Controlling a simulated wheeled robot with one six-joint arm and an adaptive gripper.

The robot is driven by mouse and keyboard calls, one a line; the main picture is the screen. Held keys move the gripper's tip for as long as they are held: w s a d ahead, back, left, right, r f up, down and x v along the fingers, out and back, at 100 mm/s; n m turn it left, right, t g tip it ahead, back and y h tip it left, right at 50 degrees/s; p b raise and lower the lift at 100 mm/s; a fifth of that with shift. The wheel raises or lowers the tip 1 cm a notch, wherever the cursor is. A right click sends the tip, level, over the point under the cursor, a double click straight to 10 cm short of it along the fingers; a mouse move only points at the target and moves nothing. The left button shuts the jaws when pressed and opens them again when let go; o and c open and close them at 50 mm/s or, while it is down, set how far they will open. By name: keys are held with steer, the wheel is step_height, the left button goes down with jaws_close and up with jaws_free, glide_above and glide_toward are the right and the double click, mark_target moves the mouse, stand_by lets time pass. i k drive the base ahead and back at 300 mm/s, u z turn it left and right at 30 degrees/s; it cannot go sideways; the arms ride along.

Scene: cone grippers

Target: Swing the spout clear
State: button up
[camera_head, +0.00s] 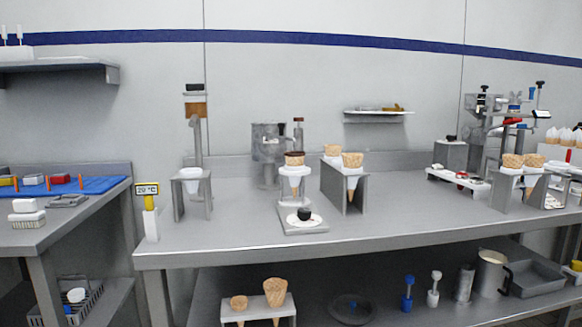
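A grey dispenser (267,142) stands at the back of the middle table, with a reddish-brown topped post (298,132) at its right. A filled cone (293,178) with a dark brown top sits upright in a white holder on a small stand (302,225), just in front of the dispenser. The cone and holder hide part of the dispenser's front. I cannot make out a separate spout for certain. A second grey post (196,140) with a brown and black top stands to the left, behind a white funnel (192,182) in a bracket. My gripper is not in view.
A bracket with cones (344,187) stands right of the filled cone. A cluttered machine (500,115) and another cone holder (518,185) stand farther right. The table front (400,220) is clear.

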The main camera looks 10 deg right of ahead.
mark_target(269, 136)
steer(key=u, duration=2.15)
steer(key=k, duration=1)
steer(key=z, duration=1.5)
steer(key=i, duration=0.5)
steer(key=z, duration=0.05)
